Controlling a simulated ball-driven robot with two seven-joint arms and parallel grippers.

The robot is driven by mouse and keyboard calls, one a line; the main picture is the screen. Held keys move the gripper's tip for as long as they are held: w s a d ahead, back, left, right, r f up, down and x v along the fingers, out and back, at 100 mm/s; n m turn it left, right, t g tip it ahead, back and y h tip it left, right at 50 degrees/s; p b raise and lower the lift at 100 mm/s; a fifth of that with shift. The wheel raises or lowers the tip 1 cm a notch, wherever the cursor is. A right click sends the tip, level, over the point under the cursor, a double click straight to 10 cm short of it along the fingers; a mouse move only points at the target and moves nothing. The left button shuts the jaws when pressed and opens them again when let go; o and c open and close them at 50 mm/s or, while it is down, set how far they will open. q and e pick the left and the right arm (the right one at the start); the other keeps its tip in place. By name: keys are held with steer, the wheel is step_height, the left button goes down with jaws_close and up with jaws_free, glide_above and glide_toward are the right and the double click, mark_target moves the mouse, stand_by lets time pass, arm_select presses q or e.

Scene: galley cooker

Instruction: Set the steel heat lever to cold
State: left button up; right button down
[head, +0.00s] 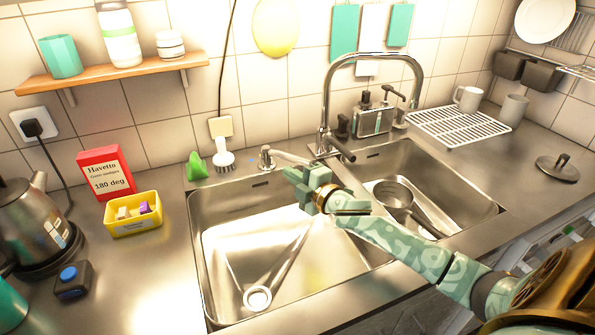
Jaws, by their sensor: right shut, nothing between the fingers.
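A steel lever (290,157) on a short post stands on the rim behind the left basin, its arm pointing right toward the tap's foot. A tall steel tap (325,105) stands to its right, with a short dark-ended handle (342,151) at its foot. I cannot tell for sure which of the two is the heat lever. My right gripper (300,188) is shut and empty over the back of the left basin. In the picture it is just below the steel lever's right end; I see no clear contact. My left gripper is not in view.
A pot (393,193) lies in the right basin. A dish brush (223,160) and green sponge (196,166) stand left of the lever. A soap dispenser (374,120) stands right of the tap. A kettle (28,220) is far left.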

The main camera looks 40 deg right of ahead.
mark_target(302, 163)
steer(key=w+d, duration=0.1)
steer(key=w+d+b, duration=0.1)
steer(key=d, duration=0.1)
steer(key=shift+w+d+f, duration=0.25)
steer(key=shift+d+f, duration=0.05)
steer(key=shift+f, duration=0.1)
steer(key=shift+w+d+r+p, duration=0.1)
steer(key=shift+d+r+p, duration=0.15)
steer(key=shift+d+p, duration=0.4)
steer(key=shift+d+f, duration=0.1)
steer(key=shift+d, duration=0.2)
steer(key=shift+f, duration=0.1)
